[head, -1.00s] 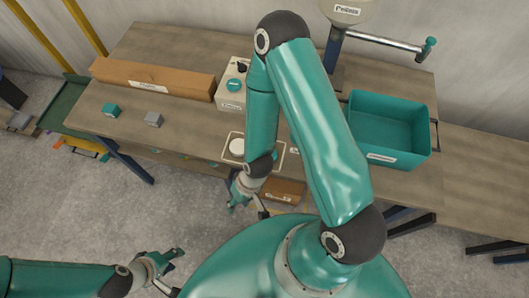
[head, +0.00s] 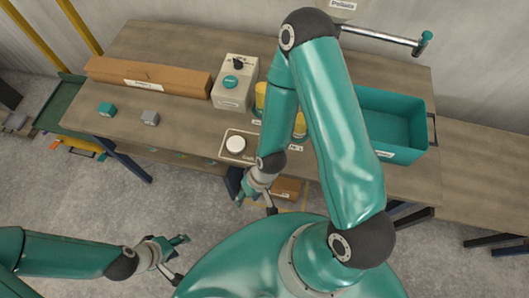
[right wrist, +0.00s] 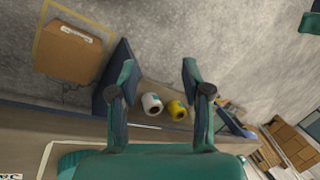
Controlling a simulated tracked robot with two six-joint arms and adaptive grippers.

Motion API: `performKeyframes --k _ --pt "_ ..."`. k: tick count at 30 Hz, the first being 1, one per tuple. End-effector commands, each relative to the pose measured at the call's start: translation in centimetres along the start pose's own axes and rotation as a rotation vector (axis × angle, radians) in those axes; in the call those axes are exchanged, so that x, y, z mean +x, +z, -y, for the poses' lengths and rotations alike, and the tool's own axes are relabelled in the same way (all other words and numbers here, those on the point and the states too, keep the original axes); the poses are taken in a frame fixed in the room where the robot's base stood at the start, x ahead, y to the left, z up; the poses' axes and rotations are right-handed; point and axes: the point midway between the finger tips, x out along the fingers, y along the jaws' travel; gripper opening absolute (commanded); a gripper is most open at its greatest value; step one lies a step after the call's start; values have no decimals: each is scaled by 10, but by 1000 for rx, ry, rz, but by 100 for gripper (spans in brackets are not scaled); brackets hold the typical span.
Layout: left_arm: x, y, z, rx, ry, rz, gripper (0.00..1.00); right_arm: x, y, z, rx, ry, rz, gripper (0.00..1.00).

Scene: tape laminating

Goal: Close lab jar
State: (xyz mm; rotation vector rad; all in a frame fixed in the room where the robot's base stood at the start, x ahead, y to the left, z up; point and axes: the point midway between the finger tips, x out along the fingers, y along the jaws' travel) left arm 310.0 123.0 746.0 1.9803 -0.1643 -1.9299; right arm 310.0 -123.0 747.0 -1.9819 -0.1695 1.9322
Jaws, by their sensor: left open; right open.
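A round white cap (head: 236,144) lies on a marked square pad (head: 229,157) at the table's front edge. Two yellow containers, one at the back (head: 261,97) and one in front (head: 299,126), stand partly hidden behind my right arm; I cannot tell which is the lab jar. My right gripper (head: 256,203) is open and empty, in front of the table edge, below and right of the cap. In the right wrist view its open fingers (right wrist: 158,82) have nothing between them up close. My left gripper (head: 181,260) is open and empty over the floor, away from the table.
A beige box with a teal knob (head: 235,83) and a long cardboard box (head: 150,78) stand at the back. Small teal (head: 106,109) and grey (head: 149,118) blocks sit at left. A teal bin (head: 397,118) is at right. A cardboard box (right wrist: 68,52) lies below.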

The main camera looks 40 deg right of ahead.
Motion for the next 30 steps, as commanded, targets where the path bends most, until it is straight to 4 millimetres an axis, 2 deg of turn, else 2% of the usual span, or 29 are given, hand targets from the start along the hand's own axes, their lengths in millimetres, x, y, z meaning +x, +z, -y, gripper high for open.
performKeyframes --k 1,4,6,7,11,15,18,21,25,30 --pt "1 0 0 0 0 0 57 -1 -3 1 -19 -1 -3 62" --pt "4 0 1 0 0 0 57 -10 -14 -7 -121 -7 -3 78" --pt "8 0 3 0 0 0 57 -18 -25 -7 -258 -11 -1 90" --pt "9 0 3 0 0 0 57 -22 -30 -6 -332 -12 0 92" --pt "19 0 7 0 0 0 57 -52 -57 -3 -759 3 19 92" --pt "31 0 11 0 0 0 57 -101 -81 -8 -1292 54 75 92" --pt "37 0 13 0 0 0 57 -140 -93 -18 -1629 110 146 92" --pt "42 0 15 0 0 0 57 -176 -100 -30 -1884 159 231 92" --pt "45 0 16 0 0 0 57 -208 -102 -41 -2084 194 326 92" --pt "46 0 16 0 0 0 57 -223 -101 -46 -2169 203 377 92"
